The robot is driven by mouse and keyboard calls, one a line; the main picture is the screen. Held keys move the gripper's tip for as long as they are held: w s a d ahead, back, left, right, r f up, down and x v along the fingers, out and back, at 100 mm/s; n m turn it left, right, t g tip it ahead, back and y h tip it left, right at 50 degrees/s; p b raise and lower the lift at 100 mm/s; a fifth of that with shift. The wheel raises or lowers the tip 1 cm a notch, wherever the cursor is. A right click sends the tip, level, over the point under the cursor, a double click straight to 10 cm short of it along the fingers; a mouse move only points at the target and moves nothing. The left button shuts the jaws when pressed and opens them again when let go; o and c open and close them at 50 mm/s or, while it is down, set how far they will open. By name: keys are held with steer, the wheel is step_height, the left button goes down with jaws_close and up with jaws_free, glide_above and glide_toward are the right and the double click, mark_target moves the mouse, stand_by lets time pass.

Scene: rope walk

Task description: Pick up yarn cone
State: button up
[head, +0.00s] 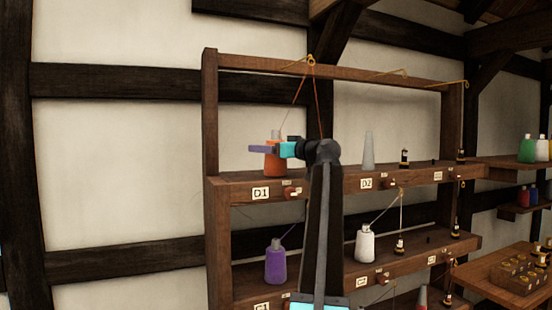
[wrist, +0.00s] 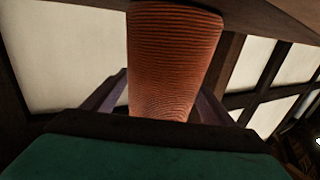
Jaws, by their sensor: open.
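An orange yarn cone (head: 275,165) with a grey tip stands on the upper shelf of the wooden rack, behind the D1 label. My gripper (head: 260,149) is at the cone's upper part, with its purple fingers crossing in front of it in the head view. In the wrist view the cone (wrist: 172,55) fills the middle, with a finger of my open gripper (wrist: 163,108) on each side. The cone partly hides the fingers, so I cannot tell whether they touch it.
The wooden rack (head: 211,125) has thread guides (head: 310,60) on its top bar. A purple cone (head: 276,262) and a white cone (head: 365,243) stand on the lower shelf. A bare grey cone (head: 368,152) stands at D2. A side table (head: 480,275) is at right.

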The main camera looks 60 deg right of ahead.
steer(key=c, duration=1.3)
steer(key=shift+o, duration=0.2)
steer(key=shift+r, duration=0.2)
steer(key=shift+d+r+b, duration=0.1)
steer(key=shift+r+b, duration=1.1)
steer(key=shift+r, duration=0.3)
steer(key=s+d+r+b, duration=0.1)
steer(key=s+b, duration=0.4)
steer(key=s, duration=1.1)
steer(key=shift+r+b, duration=0.35)
steer(key=shift+d, duration=0.1)
